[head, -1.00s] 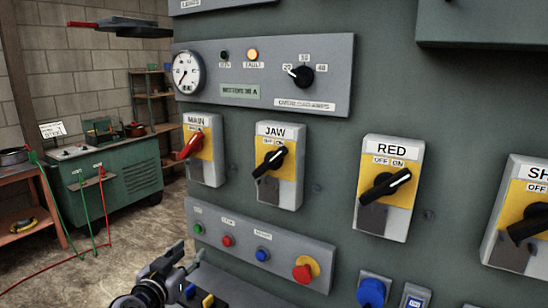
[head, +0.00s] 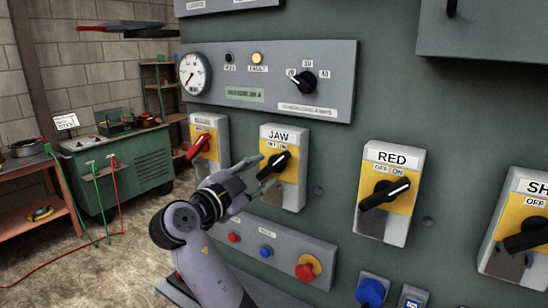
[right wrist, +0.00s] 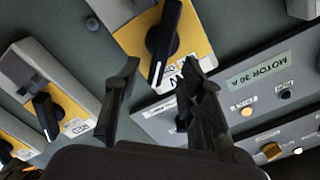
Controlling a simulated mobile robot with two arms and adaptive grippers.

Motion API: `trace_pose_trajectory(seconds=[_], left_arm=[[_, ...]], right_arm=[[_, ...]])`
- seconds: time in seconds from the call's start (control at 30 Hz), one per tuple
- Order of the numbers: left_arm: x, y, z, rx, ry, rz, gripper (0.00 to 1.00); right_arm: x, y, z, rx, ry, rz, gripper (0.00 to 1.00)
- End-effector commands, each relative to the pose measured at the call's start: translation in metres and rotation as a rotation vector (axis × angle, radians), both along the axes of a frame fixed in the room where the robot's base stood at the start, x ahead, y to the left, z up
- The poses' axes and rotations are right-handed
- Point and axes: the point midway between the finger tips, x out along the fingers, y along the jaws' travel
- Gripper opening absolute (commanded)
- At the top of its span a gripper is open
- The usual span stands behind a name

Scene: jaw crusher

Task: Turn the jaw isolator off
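The JAW isolator (head: 269,196) is a grey box with a yellow plate and a black rotary handle (head: 273,165). The handle is slanted, and its white mark points up and right, toward ON. My right gripper (head: 260,173) is open in front of the JAW isolator's left side, its fingertips close to the handle. In the right wrist view the JAW isolator's handle (right wrist: 164,35) lies beyond the gap between my open fingers (right wrist: 163,85), near an ON label. Contact cannot be told. My left gripper is not in view.
The RED isolator (head: 388,190) is to the right. An overload panel (head: 230,60) is above. A button panel (head: 285,240) is below.

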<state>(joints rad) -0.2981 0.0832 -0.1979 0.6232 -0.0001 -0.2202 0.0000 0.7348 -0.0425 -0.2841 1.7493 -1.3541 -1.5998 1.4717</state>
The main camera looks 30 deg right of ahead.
Motion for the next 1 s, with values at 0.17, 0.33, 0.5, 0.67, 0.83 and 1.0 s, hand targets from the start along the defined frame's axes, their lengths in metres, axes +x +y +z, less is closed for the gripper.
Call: trace_pose_trajectory(seconds=[0.17,0.33,0.5,0.67,0.83,1.0], left_arm=[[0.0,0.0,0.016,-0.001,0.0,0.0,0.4],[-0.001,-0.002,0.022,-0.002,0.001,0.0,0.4],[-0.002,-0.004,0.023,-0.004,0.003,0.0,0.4],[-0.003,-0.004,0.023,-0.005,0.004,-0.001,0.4],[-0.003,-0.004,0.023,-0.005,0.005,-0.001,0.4],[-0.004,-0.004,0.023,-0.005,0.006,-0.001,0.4]], right_arm=[[0.013,-0.033,0.004,-0.003,0.001,-0.003,0.37],[0.021,-0.052,0.002,-0.001,0.002,-0.001,0.37],[0.024,-0.059,0.0,-0.001,0.001,0.001,0.37],[0.025,-0.059,-0.001,-0.001,0.001,0.001,0.37],[0.025,-0.059,0.0,-0.001,0.001,0.001,0.31],[0.025,-0.059,0.0,0.0,0.001,0.001,0.19]])
